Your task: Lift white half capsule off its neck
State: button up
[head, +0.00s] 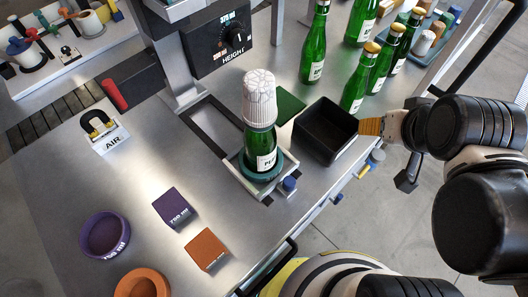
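A white half capsule (259,97) with a faceted, patterned surface sits over the neck of a green bottle (264,150). The bottle stands upright in a dark green round holder (247,172) on a metal fixture, and the capsule hides its neck. My gripper (371,127) is at the right, beside the black bin and well apart from the capsule. Its yellowish ridged fingertips point left. They are seen edge-on, so I cannot tell whether they are open or shut.
A black open bin (327,131) lies between bottle and gripper. Several green bottles (376,75) stand behind. A control box marked HEIGHT (222,42) overhangs at the back. Purple (174,207) and orange (207,250) blocks lie in front.

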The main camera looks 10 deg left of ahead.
aim_at(260, 109)
jog(key=k+l+u, duration=0.1)
jog(key=l+u, duration=0.3)
jog(key=l, duration=0.2)
jog(key=l+u, duration=0.25)
jog(key=l, duration=0.2)
jog(key=l+u, duration=0.3)
jog(key=l, duration=0.2)
jog(key=l+u, duration=0.25)
jog(key=l, duration=0.2)
jog(key=k+l+u, duration=0.15)
jog(key=l+u, duration=0.15)
jog(key=l, duration=0.15)
jog(key=k+l+u, duration=0.25)
jog(key=l, duration=0.15)
jog(key=k+l+u, duration=0.1)
jog(key=l+u, duration=0.2)
jog(key=k+l+u, duration=0.25)
jog(key=l, duration=0.2)
jog(key=k+l+u, duration=0.2)
jog(key=l+u, duration=0.2)
jog(key=l, duration=0.15)
